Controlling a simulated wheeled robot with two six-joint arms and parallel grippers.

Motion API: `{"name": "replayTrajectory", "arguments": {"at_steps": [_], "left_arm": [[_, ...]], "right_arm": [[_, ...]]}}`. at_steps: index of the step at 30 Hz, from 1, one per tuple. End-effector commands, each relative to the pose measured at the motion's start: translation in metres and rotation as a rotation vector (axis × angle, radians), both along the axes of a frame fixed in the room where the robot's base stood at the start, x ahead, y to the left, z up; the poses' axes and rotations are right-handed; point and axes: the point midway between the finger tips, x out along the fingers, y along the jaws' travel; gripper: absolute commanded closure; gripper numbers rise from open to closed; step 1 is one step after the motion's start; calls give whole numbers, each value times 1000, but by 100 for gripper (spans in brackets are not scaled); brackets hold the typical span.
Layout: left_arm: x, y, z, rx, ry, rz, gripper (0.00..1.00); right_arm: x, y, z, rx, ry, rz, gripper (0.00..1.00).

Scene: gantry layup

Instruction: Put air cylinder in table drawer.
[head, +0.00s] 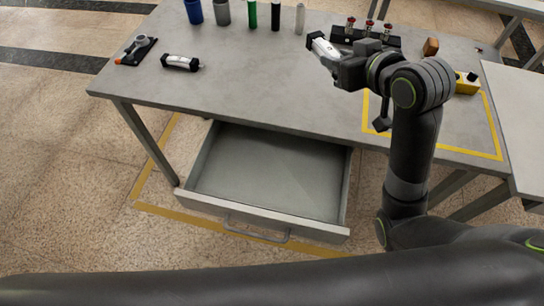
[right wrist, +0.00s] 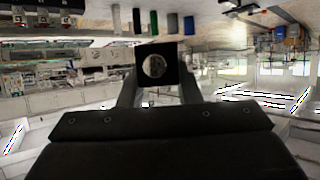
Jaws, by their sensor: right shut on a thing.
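My right gripper (head: 326,50) is above the back middle of the table, shut on a pale cylinder with a dark end, which looks like an air cylinder (head: 318,42). In the right wrist view a square black end cap with a round silver centre (right wrist: 154,66) shows between the fingers. A similar air cylinder (head: 181,63), silver with black ends and a thin rod, lies on the table's left part. The table drawer (head: 258,216) is pulled open below the front edge and looks empty. My left gripper is not in view.
On the table (head: 260,95), several upright cylinders, including a blue one (head: 194,11), line the back edge. A black block with red-topped parts (head: 366,38) stands behind my right arm. The front middle is clear.

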Motion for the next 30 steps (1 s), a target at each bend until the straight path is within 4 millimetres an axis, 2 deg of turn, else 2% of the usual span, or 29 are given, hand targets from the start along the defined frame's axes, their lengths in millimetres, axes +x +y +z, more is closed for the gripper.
{"name": "replayTrajectory", "arguments": {"at_steps": [1, 7, 12, 16, 21, 25, 30], "left_arm": [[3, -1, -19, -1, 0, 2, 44], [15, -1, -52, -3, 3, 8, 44], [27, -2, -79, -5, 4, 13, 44], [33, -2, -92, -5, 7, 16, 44], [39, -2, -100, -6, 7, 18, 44], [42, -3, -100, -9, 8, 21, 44], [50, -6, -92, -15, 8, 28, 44]], "right_arm": [[-1, 3, -30, -4, 5, 62, 100], [-16, 23, -102, 1, 5, 360, 100], [-40, 36, -161, 6, 4, 614, 100], [-58, 40, -189, 5, 1, 757, 100], [-73, 40, -206, 6, 0, 861, 100], [-78, 40, -217, 10, 3, 889, 100], [-78, 40, -248, 13, 5, 891, 100]]}}
